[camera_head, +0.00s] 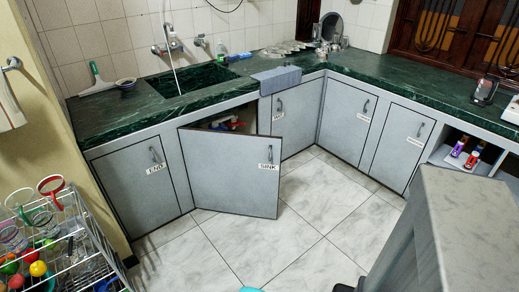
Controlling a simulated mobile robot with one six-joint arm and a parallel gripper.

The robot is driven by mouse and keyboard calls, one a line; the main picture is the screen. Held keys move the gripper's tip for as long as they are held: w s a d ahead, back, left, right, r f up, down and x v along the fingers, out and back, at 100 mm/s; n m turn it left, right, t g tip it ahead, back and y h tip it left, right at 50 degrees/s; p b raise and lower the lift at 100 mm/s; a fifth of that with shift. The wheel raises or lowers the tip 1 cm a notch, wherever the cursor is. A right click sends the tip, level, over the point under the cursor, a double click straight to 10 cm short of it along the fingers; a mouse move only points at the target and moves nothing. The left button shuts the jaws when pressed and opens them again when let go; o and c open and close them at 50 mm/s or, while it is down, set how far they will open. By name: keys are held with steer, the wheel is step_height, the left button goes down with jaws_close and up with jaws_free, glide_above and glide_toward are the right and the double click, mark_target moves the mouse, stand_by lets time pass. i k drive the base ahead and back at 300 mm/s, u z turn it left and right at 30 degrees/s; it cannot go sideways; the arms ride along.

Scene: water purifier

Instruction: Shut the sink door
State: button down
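The sink door (230,175) is a grey panel labelled SINK below the green marble counter. It stands partly open, hinged at its left edge, with its right edge swung out over the floor. Its dark handle (270,154) is near the upper right corner of the panel. The cabinet opening (228,121) shows above the door, with red and blue items inside; the rest of the inside is hidden. The sink basin (192,78) is in the counter above. My gripper is not in view.
A wire rack (65,240) with colourful items stands at the lower left. A grey block (435,225) fills the lower right. The cabinet door labelled END (143,190) is shut.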

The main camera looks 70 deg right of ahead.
mark_target(236, 173)
steer(key=u, duration=0.8)
steer(key=k, duration=1.3)
steer(key=z, duration=0.75)
steer(key=i, duration=1)
steer(key=u, duration=0.05)
